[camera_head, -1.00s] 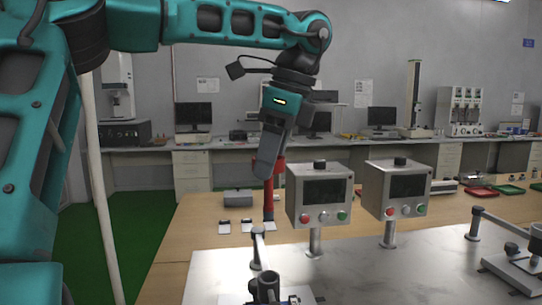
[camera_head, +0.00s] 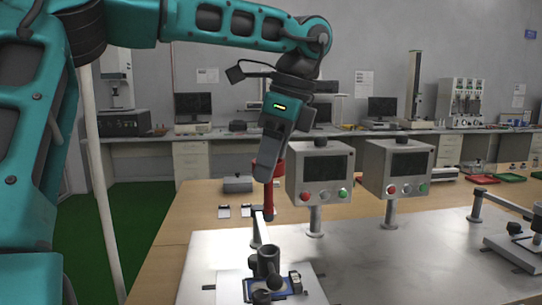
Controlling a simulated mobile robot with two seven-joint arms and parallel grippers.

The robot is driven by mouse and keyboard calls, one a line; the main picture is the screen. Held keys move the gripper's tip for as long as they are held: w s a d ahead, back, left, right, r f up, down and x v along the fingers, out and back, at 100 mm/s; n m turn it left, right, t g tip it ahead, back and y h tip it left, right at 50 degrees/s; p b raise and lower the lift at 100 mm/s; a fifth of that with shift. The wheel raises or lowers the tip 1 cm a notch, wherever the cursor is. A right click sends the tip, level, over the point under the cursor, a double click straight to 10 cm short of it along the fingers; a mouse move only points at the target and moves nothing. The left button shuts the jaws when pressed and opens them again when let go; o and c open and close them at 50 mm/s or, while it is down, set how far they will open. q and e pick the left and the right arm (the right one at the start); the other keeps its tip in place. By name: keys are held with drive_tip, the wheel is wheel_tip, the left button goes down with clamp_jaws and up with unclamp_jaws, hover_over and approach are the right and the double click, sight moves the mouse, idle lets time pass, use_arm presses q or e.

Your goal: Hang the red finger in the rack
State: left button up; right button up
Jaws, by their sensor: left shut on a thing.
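The red finger (camera_head: 270,201) hangs upright below my left gripper (camera_head: 268,172). My left gripper is shut on its upper part, and the finger partly hides that upper end. The finger's dark lower tip is in front of the bent metal arm of a test fixture (camera_head: 267,262) at the lower middle; I cannot tell whether they touch. My right gripper is not in view. I cannot make out a rack for certain.
Two grey control boxes (camera_head: 320,177) and (camera_head: 397,170) stand on posts to the right of the finger. Another fixture (camera_head: 515,245) is at the right edge. Small blocks and a grey box (camera_head: 237,184) lie behind. The metal table (camera_head: 400,260) is clear between fixtures.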

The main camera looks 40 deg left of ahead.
sight(268, 192)
use_arm(q)
drive_tip(key=shift+f+b, duration=0.55)
drive_tip(key=shift+f, duration=0.4)
drive_tip(key=shift+f+b, duration=0.75)
drive_tip(key=shift+f, duration=0.3)
drive_tip(key=shift+s, duration=0.1)
